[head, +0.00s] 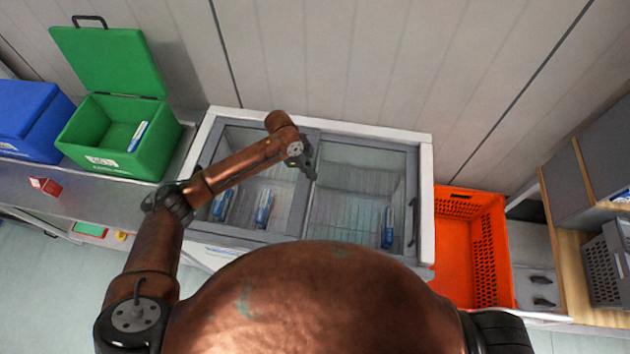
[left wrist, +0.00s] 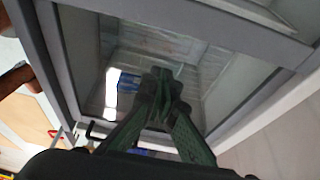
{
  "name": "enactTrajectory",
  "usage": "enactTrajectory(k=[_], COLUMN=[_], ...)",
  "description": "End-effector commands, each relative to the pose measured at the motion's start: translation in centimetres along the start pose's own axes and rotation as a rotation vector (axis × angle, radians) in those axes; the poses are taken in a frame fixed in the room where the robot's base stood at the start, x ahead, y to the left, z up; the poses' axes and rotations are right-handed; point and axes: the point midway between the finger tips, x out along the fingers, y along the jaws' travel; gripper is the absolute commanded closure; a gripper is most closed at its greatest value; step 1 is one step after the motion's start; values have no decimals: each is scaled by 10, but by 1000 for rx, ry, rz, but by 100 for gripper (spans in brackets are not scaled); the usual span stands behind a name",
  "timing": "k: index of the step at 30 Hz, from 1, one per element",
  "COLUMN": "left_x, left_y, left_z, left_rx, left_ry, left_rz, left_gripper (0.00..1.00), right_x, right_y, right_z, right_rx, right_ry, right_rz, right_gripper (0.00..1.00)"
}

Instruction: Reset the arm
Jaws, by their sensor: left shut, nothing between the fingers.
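My left arm (head: 235,168) reaches from the lower left over a glass-topped chest freezer (head: 425,165). My left gripper (head: 308,158) is over the freezer's middle frame, between its two glass panes. In the left wrist view the gripper (left wrist: 162,90) has its green fingers together and nothing between them, with the freezer glass behind. I cannot tell whether it touches the freezer. My right gripper is not in view.
Inside the freezer are blue-and-white packs (head: 263,208). An open green bin (head: 150,160) and a blue bin (head: 30,120) stand left. A small red box (head: 45,186) lies on the grey counter. An orange tote (head: 480,245) stands right of the freezer.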

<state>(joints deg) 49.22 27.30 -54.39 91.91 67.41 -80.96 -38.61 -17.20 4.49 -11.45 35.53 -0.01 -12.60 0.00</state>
Motion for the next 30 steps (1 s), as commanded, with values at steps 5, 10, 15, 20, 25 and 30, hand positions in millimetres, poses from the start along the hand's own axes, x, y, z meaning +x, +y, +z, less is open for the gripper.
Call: enactTrajectory(k=[5,10,15,20,25,30], left_x=[-10,-10,-2,19,32,31], left_y=[0,0,9,37,70,100], left_z=[-1,-1,-2,-8,-2,28], left_rx=[1,1,-16,-97,-272,-503], left_ry=[1,1,15,73,147,195], left_rz=[0,1,-1,-26,-96,-183], left_gripper=[100,100,100,100,100,100], right_x=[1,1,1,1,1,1], right_y=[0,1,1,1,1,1], right_z=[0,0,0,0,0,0], right_rx=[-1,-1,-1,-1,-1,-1], right_ry=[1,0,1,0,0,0], right_rz=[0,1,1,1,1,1], right_gripper=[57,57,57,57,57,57])
